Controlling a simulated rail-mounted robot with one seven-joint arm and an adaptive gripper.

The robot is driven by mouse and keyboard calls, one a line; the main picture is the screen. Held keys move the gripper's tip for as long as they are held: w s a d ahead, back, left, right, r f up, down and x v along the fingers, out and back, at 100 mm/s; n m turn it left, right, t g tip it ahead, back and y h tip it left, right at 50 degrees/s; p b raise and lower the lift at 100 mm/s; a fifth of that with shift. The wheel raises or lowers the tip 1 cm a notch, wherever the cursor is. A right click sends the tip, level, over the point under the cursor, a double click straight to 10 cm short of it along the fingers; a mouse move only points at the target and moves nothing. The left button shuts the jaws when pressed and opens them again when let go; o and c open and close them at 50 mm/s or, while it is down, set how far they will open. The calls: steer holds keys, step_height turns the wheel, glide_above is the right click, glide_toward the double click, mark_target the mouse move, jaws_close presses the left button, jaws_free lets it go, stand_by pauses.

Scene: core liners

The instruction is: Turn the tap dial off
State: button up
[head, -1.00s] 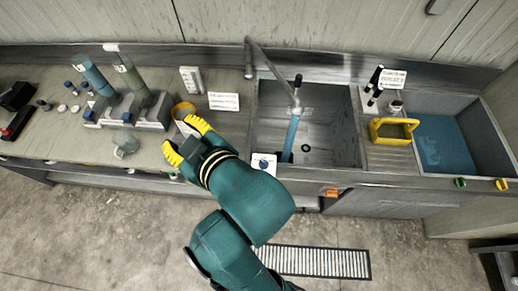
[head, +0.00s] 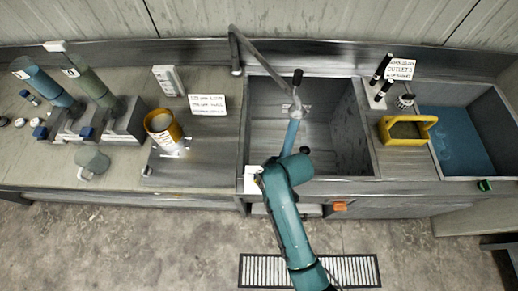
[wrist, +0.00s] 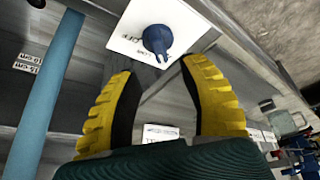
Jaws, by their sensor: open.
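The tap dial (wrist: 157,40) is a blue knob on a white labelled plate (wrist: 135,22) in the wrist view. In the head view the plate (head: 252,178) shows at the sink's front left edge, with the dial hidden by my arm. My gripper (wrist: 158,68) is open, its yellow ridged fingers pointing toward the dial, which shows between and just beyond the fingertips. I see no contact. The fingers are hidden in the head view. A blue water stream (head: 290,137) falls from the tap (head: 297,92) into the sink; it also shows in the wrist view (wrist: 45,95).
The left sink basin (head: 340,135) lies behind my arm. A yellow-handled carrier (head: 388,137) stands between it and a water-filled basin (head: 458,140). A yellow-banded container (head: 160,127) and a clear jug (head: 92,162) stand on the left counter.

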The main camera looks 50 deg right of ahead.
mark_target(259, 176)
steer(key=x, duration=0.7)
steer(key=shift+w+b, duration=0.15)
steer(key=shift+b, duration=0.2)
jaws_close()
